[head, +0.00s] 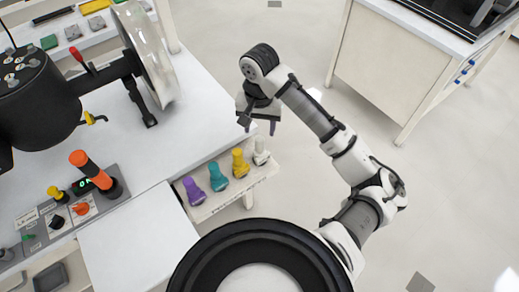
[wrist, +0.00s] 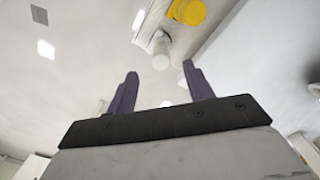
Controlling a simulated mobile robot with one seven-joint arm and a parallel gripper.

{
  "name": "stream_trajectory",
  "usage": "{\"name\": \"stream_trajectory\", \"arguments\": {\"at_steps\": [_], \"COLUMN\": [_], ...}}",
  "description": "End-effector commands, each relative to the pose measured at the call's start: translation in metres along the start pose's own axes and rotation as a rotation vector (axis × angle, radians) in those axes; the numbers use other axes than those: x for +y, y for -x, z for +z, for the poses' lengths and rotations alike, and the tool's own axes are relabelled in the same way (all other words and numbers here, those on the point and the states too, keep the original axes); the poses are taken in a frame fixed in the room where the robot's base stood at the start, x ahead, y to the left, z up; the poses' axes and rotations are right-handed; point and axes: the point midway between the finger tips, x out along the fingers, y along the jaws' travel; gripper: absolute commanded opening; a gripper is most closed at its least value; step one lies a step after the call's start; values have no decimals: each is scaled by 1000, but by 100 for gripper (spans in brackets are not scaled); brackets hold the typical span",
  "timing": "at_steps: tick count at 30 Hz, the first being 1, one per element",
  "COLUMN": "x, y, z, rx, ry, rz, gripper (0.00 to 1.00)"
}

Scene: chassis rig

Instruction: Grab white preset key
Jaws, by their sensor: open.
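The white preset key (head: 260,152) stands at the right end of a small shelf, in a row with a yellow key (head: 239,163), a teal key (head: 217,177) and a purple key (head: 193,190). My gripper (head: 260,127) is open and empty, above and close to the white key in the head view. In the wrist view, the white key (wrist: 160,52) shows beyond the gap between the fingertips (wrist: 160,72), apart from both fingers. The yellow key (wrist: 187,11) is at the top edge there.
The small shelf (head: 232,191) juts from the white workbench (head: 160,150). A black machine with a clear disc (head: 148,50) and a control panel (head: 72,212) with an orange-topped lever (head: 92,168) stand on the bench. A white cabinet (head: 390,65) stands at upper right. Open floor lies right.

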Motion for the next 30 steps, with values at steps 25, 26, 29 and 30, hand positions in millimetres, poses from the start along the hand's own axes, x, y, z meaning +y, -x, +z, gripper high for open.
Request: {"name": "stream_trajectory", "arguments": {"at_steps": [25,26,29,30], "x": [0,0,0,0], "y": [-93,-94,-95,-95], "z": [-7,-7,-7,-7], "rx": [3,3,4,4], "ry": [1,2,2,2], "rz": [-1,-2,-2,-2], "gripper": [52,52,52,52]}}
